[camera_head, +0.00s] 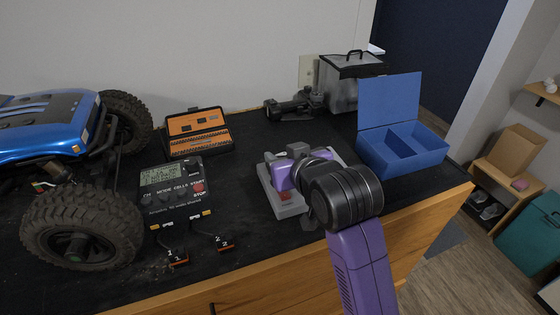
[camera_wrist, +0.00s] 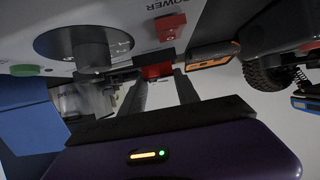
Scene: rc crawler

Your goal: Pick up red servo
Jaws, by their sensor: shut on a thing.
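In the wrist view a small red block, which looks like the red servo (camera_wrist: 157,71), sits at the tips of my dark gripper fingers (camera_wrist: 160,78). My gripper is shut on it. In the head view my gripper (camera_head: 283,172) is over the grey device (camera_head: 291,209), and the servo cannot be made out there. The grey device also shows in the wrist view (camera_wrist: 30,45), with a "POWER" label and a separate red part (camera_wrist: 170,25) beside it. I cannot tell whether the servo touches the device.
A black charger (camera_head: 175,190) with leads and an orange-faced case (camera_head: 197,133) lie to the left. The blue crawler (camera_head: 45,130) fills the far left. An open blue box (camera_head: 420,160) stands at right near the table edge.

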